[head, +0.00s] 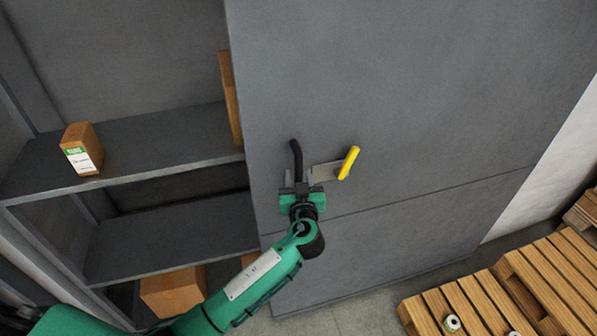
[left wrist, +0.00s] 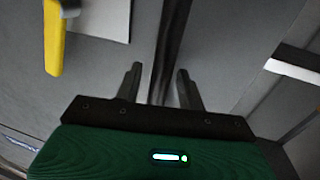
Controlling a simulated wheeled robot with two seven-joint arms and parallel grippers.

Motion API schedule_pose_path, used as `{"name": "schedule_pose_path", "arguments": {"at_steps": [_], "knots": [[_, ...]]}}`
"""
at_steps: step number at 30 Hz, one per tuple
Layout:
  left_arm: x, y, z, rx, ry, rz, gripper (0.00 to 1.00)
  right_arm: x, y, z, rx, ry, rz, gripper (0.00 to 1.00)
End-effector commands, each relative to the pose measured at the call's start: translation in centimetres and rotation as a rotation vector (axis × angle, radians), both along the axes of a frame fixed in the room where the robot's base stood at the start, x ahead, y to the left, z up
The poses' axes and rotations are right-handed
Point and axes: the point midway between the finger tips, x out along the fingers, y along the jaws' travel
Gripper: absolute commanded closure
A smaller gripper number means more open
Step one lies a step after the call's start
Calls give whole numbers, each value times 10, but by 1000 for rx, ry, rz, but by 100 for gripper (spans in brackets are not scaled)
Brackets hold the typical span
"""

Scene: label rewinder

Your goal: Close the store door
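The store door (head: 400,100) is a large grey panel that covers the right part of a grey cabinet, with the left part standing open. A black upright handle (head: 296,160) is on the door near its left edge. A yellow lever (head: 348,163) on a grey plate is just right of it. My left gripper (head: 298,180) is at the lower end of the black handle. In the left wrist view its fingers (left wrist: 160,88) are spread, with the dark handle bar (left wrist: 162,50) between them and a gap visible beside the left finger. My right gripper is not in view.
The open part shows grey shelves (head: 150,147) with a labelled brown box (head: 82,149) on the upper one. Another brown box (head: 172,291) is low down. A wooden pallet (head: 530,290) with small rolls lies at the lower right. Grey floor shows before the door.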

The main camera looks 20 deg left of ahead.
Motion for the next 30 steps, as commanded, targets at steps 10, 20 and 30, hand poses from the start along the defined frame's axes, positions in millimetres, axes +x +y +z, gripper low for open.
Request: {"name": "schedule_pose_path", "arguments": {"at_steps": [10,20,30], "knots": [[5,2,-1,-1,1,-1,60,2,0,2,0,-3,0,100],[4,2,-1,0,1,-1,100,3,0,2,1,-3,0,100],[-2,24,-4,0,1,4,100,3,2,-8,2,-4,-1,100]]}}
